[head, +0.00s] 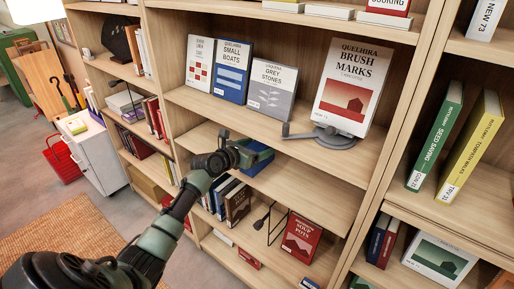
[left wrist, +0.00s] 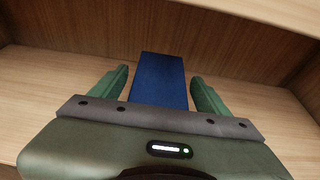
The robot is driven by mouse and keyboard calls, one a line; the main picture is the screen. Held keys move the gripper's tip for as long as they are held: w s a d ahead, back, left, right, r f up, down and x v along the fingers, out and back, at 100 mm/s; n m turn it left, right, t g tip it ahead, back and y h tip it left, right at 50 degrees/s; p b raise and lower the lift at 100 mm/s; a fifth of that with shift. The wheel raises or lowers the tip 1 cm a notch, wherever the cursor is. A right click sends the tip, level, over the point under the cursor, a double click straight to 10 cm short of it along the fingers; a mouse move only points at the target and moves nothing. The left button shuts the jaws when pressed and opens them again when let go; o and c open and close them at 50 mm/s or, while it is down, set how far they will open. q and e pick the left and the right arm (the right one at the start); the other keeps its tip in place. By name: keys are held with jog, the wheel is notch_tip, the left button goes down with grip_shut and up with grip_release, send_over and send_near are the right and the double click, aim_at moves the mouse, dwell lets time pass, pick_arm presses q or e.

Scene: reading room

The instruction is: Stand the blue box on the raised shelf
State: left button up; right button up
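The blue box (head: 257,160) is on the bare middle shelf (head: 310,170), partly hidden behind my left gripper (head: 240,156) in the head view. In the left wrist view the blue box (left wrist: 160,80) lies between the two green fingers of my left gripper (left wrist: 160,85). Wood shows between the box and each finger, so the gripper looks open around it, not pressed on it. The box's near end is hidden by the gripper body. The shelf above (head: 215,103) carries several face-out books. My right gripper is not in view.
A grey stand (head: 322,138) holds the Brush Marks book (head: 352,85) on the upper shelf's right. Upright books (head: 237,203) and a dark wire bookend (head: 268,222) are on the shelf below. The middle shelf is clear right of the box. A white cabinet (head: 95,155) stands far left.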

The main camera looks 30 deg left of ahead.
pick_arm(q)
jog(key=shift+r, duration=0.15)
jog(key=v, duration=1.2)
jog(key=shift+p, duration=0.3)
